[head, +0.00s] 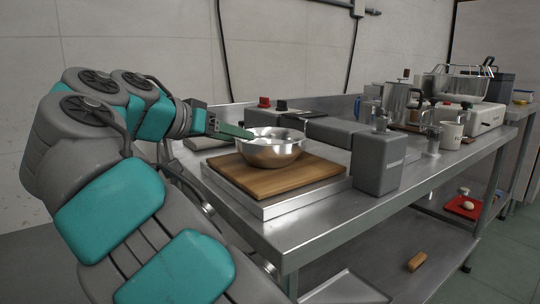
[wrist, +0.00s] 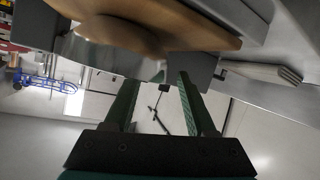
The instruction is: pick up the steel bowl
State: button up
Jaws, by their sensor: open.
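The steel bowl (head: 272,152) stands upright on a wooden board (head: 250,180) near the left end of the steel table. My gripper (head: 248,134) reaches in from the left at the height of the bowl's rim, and its green fingertips overlap the rim's left part in the head view. In the wrist view my gripper (wrist: 158,80) shows its two green fingers apart with nothing gripped between them. The bowl (wrist: 105,42) appears there at upper left, blurred, with the wooden board (wrist: 190,32) behind. I cannot tell whether a finger touches the bowl.
The board lies on a pale flat slab (head: 265,207). A grey box-shaped unit (head: 377,165) stands close to its right. The table's front strip is clear.

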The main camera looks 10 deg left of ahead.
aim_at(256, 142)
jog(key=shift+x, duration=2.8)
grip_shut()
jog(key=shift+b, duration=0.3)
